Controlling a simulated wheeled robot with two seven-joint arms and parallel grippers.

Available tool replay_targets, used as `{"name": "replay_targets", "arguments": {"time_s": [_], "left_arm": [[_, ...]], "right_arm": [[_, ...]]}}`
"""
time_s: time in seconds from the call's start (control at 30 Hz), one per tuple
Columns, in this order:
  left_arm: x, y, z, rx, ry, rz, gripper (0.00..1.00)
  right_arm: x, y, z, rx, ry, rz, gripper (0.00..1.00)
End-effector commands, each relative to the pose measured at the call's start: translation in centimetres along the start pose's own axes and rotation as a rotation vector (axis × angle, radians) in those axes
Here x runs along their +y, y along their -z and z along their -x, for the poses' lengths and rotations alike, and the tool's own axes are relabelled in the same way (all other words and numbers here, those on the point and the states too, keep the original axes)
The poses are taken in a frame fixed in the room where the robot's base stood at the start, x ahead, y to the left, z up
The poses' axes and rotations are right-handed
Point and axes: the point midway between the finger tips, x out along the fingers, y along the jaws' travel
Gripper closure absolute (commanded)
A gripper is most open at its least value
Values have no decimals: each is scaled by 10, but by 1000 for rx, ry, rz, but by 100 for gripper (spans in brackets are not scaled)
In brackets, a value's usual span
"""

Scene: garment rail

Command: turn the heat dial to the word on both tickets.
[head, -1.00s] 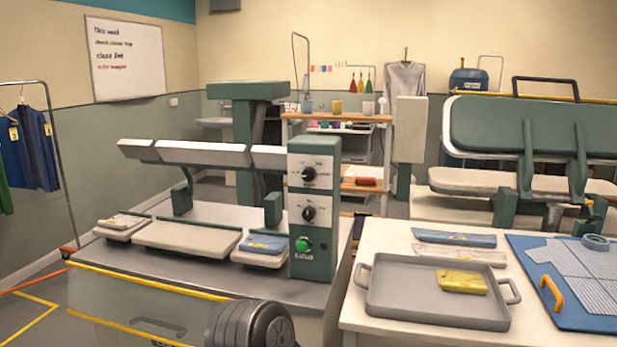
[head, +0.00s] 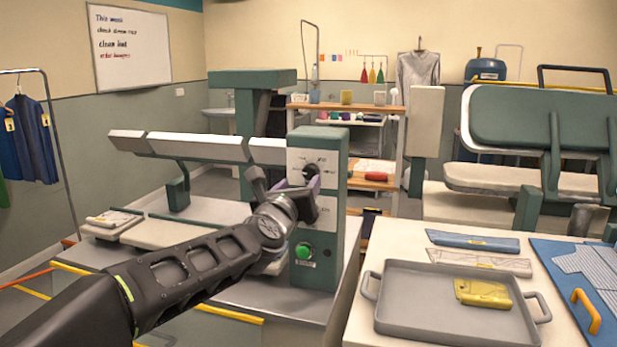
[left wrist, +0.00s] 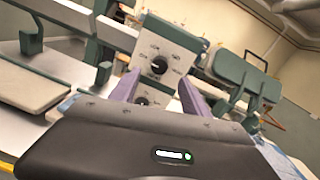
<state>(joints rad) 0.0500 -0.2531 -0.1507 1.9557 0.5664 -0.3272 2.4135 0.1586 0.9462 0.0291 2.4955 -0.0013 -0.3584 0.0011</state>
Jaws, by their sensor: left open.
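The green control box (head: 341,150) of the press has a white plate with a black upper dial (head: 310,170). In the left wrist view the upper dial (left wrist: 159,65) shows whole, its words too small to read. A lower dial (left wrist: 141,101) shows partly there; my arm hides it in the head view. My left gripper (head: 297,184) is open and empty in front of the box. Its purple fingers frame the dials in the left wrist view; I cannot tell any contact. A folded pale garment (head: 110,219) lies on the left pad; no ticket word is readable.
A green button (head: 304,251) sits low on the box. The raised press bar (head: 196,148) is left of it. A grey tray (head: 415,323) with a yellow packet (head: 482,293) stands on the right table. Another press (head: 545,133) stands behind.

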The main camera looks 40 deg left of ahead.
Motion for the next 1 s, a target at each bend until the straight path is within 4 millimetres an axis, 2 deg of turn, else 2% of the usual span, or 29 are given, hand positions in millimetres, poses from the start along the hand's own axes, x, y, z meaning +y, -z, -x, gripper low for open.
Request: {"name": "replay_targets", "arguments": {"time_s": [0.27, 0.7, 0.83, 1.0], "left_arm": [[-1, 1, -7, 3, 0, -2, 45], [-1, 1, -68, 3, 1, -6, 45], [-1, 1, -77, 2, 1, -5, 45], [0, 2, -79, 2, 1, -4, 45]], "right_arm": [[0, 0, 1, 0, 0, 0, 64], [-3, 0, 8, 0, 0, 0, 64], [-4, 0, 9, -1, 0, 0, 64], [-4, 0, 9, -1, 0, 0, 64]]}}
